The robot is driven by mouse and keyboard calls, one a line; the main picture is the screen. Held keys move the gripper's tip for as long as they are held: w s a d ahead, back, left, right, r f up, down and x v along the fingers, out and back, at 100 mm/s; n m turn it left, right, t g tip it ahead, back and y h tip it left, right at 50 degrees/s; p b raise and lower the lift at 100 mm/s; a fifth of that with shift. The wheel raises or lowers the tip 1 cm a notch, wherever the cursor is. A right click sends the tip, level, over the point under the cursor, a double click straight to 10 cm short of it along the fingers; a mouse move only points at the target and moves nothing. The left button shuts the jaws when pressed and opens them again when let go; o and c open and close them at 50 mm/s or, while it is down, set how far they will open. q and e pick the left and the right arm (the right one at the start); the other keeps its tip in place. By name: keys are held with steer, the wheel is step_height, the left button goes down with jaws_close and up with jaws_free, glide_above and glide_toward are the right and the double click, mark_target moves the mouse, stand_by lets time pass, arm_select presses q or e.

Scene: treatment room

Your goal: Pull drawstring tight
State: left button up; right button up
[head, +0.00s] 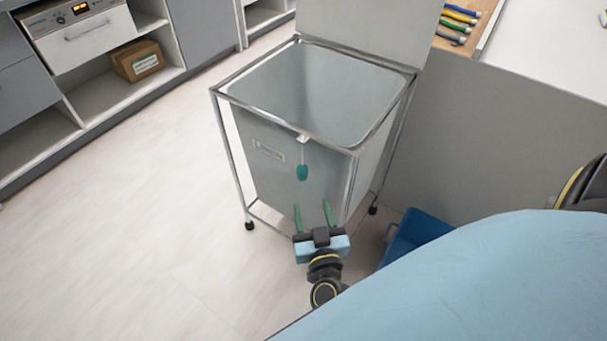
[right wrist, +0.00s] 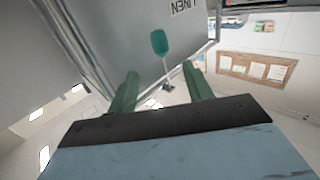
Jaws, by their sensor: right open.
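The drawstring (head: 303,153) is a short pale cord that hangs from the front rim of a grey linen hamper (head: 262,135) in a metal frame. A teal pull tab (head: 302,173) is at its lower end. The tab also shows in the right wrist view (right wrist: 159,42), with the cord (right wrist: 167,75). My right gripper (head: 314,208) is open and empty, a little below the tab in the head view. In the right wrist view its green fingers (right wrist: 160,88) are apart, with the tab beyond them and between them. My left gripper is not in view.
The hamper's lid (head: 360,30) stands raised at the back. A grey panel (head: 480,140) is to its right, with a blue bin (head: 415,235) low beside it. Shelves with a cardboard box (head: 137,61) stand at the left. The floor left of the hamper is clear.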

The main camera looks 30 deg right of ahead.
mark_target(304, 176)
steer(key=b+x, duration=0.2)
steer(key=x, duration=0.8)
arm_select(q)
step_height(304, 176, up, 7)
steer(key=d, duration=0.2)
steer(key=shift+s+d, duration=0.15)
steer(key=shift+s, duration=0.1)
arm_select(e)
steer(key=shift+w+d, duration=0.2)
steer(key=shift+w, duration=0.35)
steer(key=shift+c, duration=0.4)
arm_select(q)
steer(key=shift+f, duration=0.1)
arm_select(e)
jaws_close()
